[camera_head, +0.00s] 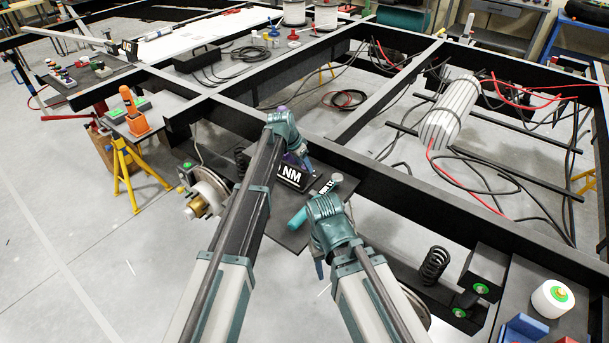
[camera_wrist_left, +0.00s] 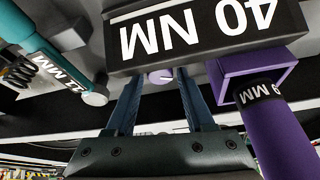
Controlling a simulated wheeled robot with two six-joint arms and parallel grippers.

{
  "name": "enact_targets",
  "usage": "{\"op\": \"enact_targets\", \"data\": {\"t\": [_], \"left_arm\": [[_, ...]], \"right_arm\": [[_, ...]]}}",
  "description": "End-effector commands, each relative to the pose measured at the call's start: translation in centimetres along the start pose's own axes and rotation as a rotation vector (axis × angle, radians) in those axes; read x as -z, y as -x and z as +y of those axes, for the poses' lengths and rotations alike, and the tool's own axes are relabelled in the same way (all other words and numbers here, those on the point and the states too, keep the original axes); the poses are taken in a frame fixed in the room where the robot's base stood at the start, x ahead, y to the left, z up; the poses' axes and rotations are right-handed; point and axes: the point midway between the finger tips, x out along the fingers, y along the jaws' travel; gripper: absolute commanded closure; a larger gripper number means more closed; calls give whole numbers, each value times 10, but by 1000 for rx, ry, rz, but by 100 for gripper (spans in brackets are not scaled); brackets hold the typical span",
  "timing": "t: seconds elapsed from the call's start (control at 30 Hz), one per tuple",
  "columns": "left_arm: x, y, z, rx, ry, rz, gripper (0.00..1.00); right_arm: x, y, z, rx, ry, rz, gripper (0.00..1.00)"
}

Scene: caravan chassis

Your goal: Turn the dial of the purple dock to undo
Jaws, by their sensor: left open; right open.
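The purple dock (camera_wrist_left: 258,72) shows at the right of the left wrist view, beside a black block (camera_wrist_left: 205,30) marked "40 NM", upside down there. A purple-handled tool (camera_wrist_left: 280,140) with a black band sits at the dock. A small purple dial (camera_wrist_left: 160,77) shows under the block's edge. My left gripper (camera_wrist_left: 159,88) is open, its fingertips on either side of the dial; I cannot tell whether they touch it. In the head view my left gripper (camera_head: 305,164) is beside the "NM" block (camera_head: 291,177). My right gripper (camera_head: 320,268) is open, lower down, its fingers mostly hidden.
A teal tool (camera_head: 298,218) lies close beside my right wrist. Black chassis beams (camera_head: 400,205) run behind the grippers. A coil spring (camera_head: 434,264) stands at right. Open floor (camera_head: 80,250) lies at left.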

Motion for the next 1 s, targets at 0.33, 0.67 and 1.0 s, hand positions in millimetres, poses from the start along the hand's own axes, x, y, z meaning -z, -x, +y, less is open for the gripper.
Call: {"op": "enact_targets", "data": {"t": [0.33, 0.67, 1.0], "left_arm": [[0, -16, 0, 0, 0, 0, 46], [0, -16, 0, 0, 0, 0, 86], [0, -16, 2, 25, 60, -1, 100]], "right_arm": [[1, -15, -1, 0, 0, 0, 50], [1, -15, -1, 0, 0, 0, 50], [1, -15, -1, 0, 0, 0, 50]]}}
